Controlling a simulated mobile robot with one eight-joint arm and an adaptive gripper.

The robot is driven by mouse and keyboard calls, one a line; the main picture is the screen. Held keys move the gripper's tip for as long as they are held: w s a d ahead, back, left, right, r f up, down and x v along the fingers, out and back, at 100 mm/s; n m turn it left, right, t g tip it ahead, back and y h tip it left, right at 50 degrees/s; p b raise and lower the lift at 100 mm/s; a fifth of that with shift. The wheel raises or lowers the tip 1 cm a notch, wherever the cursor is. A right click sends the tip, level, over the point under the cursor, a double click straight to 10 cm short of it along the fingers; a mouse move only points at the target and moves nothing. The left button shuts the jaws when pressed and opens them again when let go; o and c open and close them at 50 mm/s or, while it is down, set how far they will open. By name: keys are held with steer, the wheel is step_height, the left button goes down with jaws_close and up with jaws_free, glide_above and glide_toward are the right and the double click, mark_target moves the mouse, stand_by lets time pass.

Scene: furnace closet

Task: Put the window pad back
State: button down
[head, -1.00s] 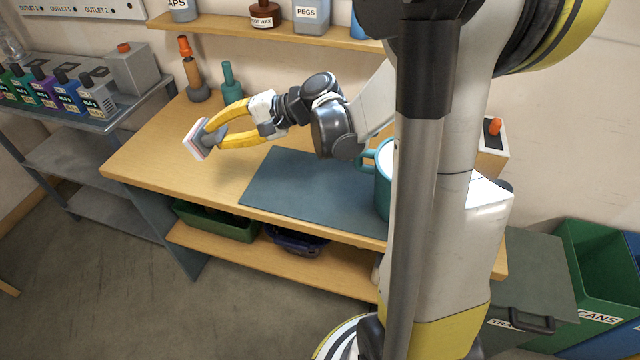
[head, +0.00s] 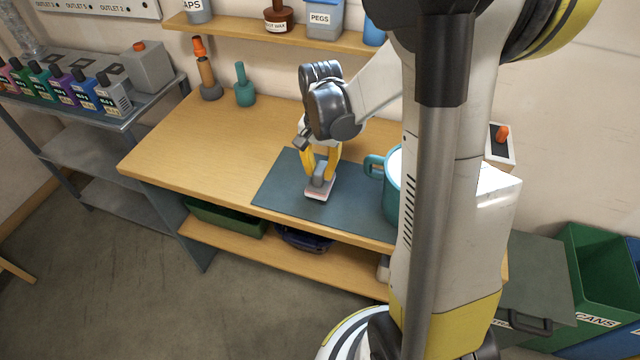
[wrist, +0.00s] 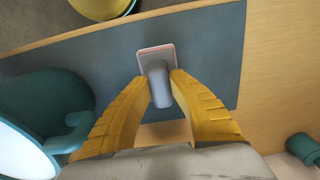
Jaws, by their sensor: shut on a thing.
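The window pad (head: 320,189) is a small flat pad with a pale, pink-edged base and a grey handle. My gripper (head: 320,165) points down over the blue-grey mat (head: 275,195) on the workbench and is shut on the pad's handle. In the wrist view the pad (wrist: 157,55) shows between the yellow fingers of my gripper (wrist: 160,85), with the mat (wrist: 215,45) under it. The pad's base is close to the mat; I cannot tell whether it touches.
A teal pot (head: 393,190) stands on the mat to the right of my gripper. Teal (head: 243,88) and orange-topped (head: 205,75) tools stand at the bench's back left. A shelf (head: 270,35) with containers runs above. The bench's left part is clear.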

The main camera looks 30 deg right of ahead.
mark_target(320, 181)
step_height(320, 181, down, 4)
steer(key=shift+r+b, duration=0.1)
steer(key=shift+b, duration=0.6)
steer(key=c, duration=1.3)
jaws_free()
steer(key=shift+r, duration=0.1)
step_height(320, 181, up, 12)
steer(key=p, duration=0.4)
steer(key=shift+s, duration=0.1)
steer(key=s+a+r+n+t, duration=0.7)
steer(key=s+a+n, duration=0.3)
steer(key=a, duration=0.3)
steer(key=shift+s+a+r, duration=0.15)
steer(key=shift+s+r, duration=0.15)
steer(key=shift+r, duration=0.6)
steer(key=shift+f, duration=0.1)
